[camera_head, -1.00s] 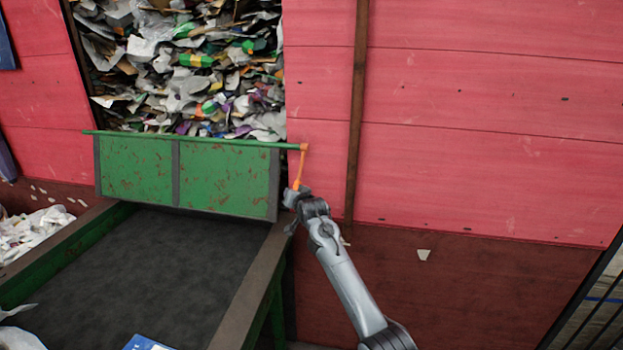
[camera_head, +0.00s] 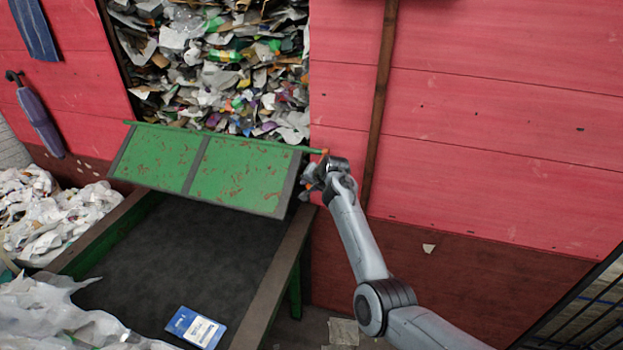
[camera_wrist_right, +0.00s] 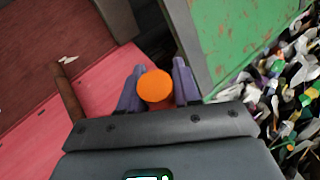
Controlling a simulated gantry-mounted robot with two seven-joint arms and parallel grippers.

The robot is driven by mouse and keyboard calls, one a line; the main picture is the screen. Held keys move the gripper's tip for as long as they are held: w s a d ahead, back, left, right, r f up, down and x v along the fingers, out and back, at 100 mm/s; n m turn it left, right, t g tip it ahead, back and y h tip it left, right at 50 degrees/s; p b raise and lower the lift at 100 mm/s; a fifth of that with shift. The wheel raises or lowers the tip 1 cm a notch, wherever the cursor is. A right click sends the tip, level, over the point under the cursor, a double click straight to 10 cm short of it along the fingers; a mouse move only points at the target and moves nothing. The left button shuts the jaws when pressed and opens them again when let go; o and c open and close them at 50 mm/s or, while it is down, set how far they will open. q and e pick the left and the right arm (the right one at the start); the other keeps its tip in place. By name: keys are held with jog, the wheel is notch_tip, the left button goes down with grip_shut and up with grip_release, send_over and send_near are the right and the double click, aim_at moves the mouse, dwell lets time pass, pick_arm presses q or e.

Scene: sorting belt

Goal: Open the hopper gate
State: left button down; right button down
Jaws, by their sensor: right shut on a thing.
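The green hopper gate (camera_head: 205,168) hangs from a green rod under the hopper opening. Its lower edge is swung out over the dark belt, so the panel is tilted. An orange handle (camera_head: 325,154) is at the right end of the rod, largely hidden by my right gripper (camera_head: 314,180). In the right wrist view, the round orange handle end (camera_wrist_right: 155,87) sits between the two fingers of my right gripper (camera_wrist_right: 157,88), which is shut on it. The gate's green panel also shows at the upper right there. My left gripper is not in view.
Mixed waste (camera_head: 215,70) fills the hopper behind the gate. The dark belt (camera_head: 180,250) runs below it, with a blue packet (camera_head: 196,327) near the front. White plastic heaps (camera_head: 50,215) lie at the left. A red wall (camera_head: 480,120) stands at the right.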

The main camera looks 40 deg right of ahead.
jog(key=shift+r+y+p, duration=0.3)
jog(key=shift+r+p, duration=0.2)
jog(key=shift+r, duration=0.2)
jog(key=c, duration=0.9)
grip_release()
jog(key=shift+s+a+r, duration=0.1)
jog(key=shift+s+r, duration=0.15)
jog(key=shift+s, duration=0.1)
jog(key=b+v, duration=0.1)
jog(key=v, duration=0.9)
jog(key=shift+w+b, duration=0.2)
jog(key=shift+b, duration=0.15)
